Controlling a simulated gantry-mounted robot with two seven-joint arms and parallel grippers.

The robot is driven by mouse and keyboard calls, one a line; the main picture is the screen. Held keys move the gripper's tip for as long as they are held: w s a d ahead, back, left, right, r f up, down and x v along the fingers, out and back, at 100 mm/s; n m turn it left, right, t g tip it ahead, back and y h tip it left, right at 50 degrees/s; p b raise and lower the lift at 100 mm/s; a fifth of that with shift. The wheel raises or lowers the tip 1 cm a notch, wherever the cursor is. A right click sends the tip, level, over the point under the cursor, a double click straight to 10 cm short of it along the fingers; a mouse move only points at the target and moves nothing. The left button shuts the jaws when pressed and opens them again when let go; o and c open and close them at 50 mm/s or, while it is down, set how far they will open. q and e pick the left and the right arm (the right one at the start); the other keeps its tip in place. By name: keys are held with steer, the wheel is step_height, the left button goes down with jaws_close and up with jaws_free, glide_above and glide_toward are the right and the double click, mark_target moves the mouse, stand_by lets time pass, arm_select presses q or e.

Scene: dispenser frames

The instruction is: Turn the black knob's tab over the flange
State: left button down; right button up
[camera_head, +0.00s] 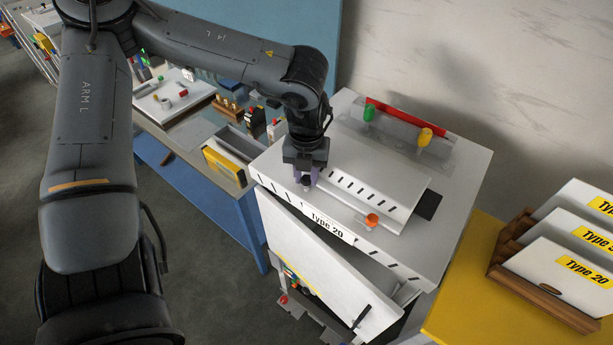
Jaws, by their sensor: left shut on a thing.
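My left gripper (307,180) points down at the top of the white cabinet, near its front left edge. It is shut on a small dark part that I take for the black knob; the fingers hide most of it. I cannot make out its tab or which way it points. A white slotted plate (396,203), perhaps the flange, lies just right of the gripper on the cabinet top. My right gripper is not in view.
The "Type 20" front panel (322,268) hangs tilted outward. A wooden rack (545,300) of white plates stands right. A cluttered workbench (190,130) is left.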

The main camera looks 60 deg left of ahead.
mark_target(306, 178)
arm_select(q)
steer(key=m, duration=0.4)
steer(key=shift+m+b, duration=0.3)
steer(key=shift+b, duration=0.1)
steer(key=shift+m, duration=2)
steer(key=c, duration=0.9)
jaws_free()
steer(key=shift+o, duration=0.2)
steer(key=shift+r, duration=0.1)
step_height(306, 178, up, 11)
steer(key=shift+b, duration=0.3)
